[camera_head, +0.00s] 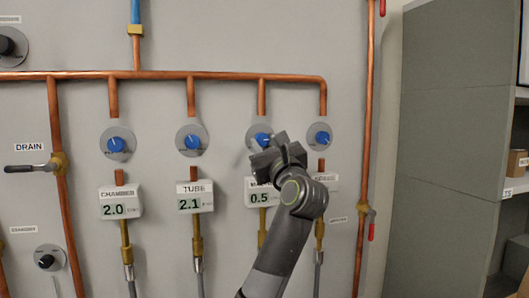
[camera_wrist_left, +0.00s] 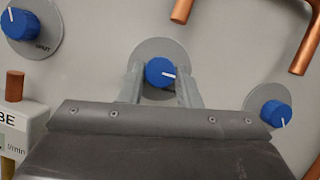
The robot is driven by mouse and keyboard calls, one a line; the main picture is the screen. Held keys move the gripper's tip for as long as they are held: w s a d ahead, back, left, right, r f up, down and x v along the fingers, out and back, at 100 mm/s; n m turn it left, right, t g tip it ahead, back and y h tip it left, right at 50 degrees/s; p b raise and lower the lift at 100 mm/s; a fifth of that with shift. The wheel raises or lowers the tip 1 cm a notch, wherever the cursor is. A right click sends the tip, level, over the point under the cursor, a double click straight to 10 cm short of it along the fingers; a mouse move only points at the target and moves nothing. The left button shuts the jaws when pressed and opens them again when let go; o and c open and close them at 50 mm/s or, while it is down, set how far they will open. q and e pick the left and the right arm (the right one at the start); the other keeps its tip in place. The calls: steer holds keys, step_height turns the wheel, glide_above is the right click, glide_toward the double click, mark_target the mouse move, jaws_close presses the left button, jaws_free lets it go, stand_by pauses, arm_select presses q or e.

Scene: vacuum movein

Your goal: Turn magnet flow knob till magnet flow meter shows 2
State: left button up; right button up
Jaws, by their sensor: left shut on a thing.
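The magnet flow knob (camera_head: 262,138) is a blue dial on a round grey plate, third in a row of similar knobs. It also shows in the left wrist view (camera_wrist_left: 160,72), its white mark pointing right and slightly down. My left gripper (camera_head: 261,146) is shut on this knob, one finger on each side. Below it, the magnet flow meter (camera_head: 259,198) reads 0.5; its label is mostly hidden by my gripper. My right gripper is in neither view.
The chamber knob (camera_head: 116,144) and tube knob (camera_head: 192,139) are to the left, with meters at 2.0 and 2.1. Another blue knob (camera_head: 320,137) is close on the right, its meter mostly behind my arm. Copper pipes (camera_head: 170,75) run above.

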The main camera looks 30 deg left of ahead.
arm_select(q)
steer(key=n+g+b, duration=0.1)
steer(key=n+g, duration=0.1)
steer(key=n, duration=0.3)
steer(key=shift+w+d+b, duration=0.1)
steer(key=shift+w+b, duration=0.05)
steer(key=shift+b, duration=0.2)
steer(key=n+g, duration=0.2)
steer(key=n, duration=0.1)
steer(key=shift+r+n+y+b, duration=0.1)
steer(key=shift+n+y+b, duration=0.2)
steer(key=shift+n+b, duration=0.1)
steer(key=n+g, duration=0.1)
steer(key=n, duration=0.3)
steer(key=shift+w+d+r+g, duration=0.1)
steer(key=shift+r+g, duration=0.05)
steer(key=shift+g, duration=0.25)
steer(key=shift+n+g+h, duration=0.5)
steer(key=shift+n+h, duration=0.2)
steer(key=shift+n, duration=0.8)
steer(key=o, duration=1)
steer(key=shift+r, duration=0.1)
steer(key=shift+c, duration=0.2)
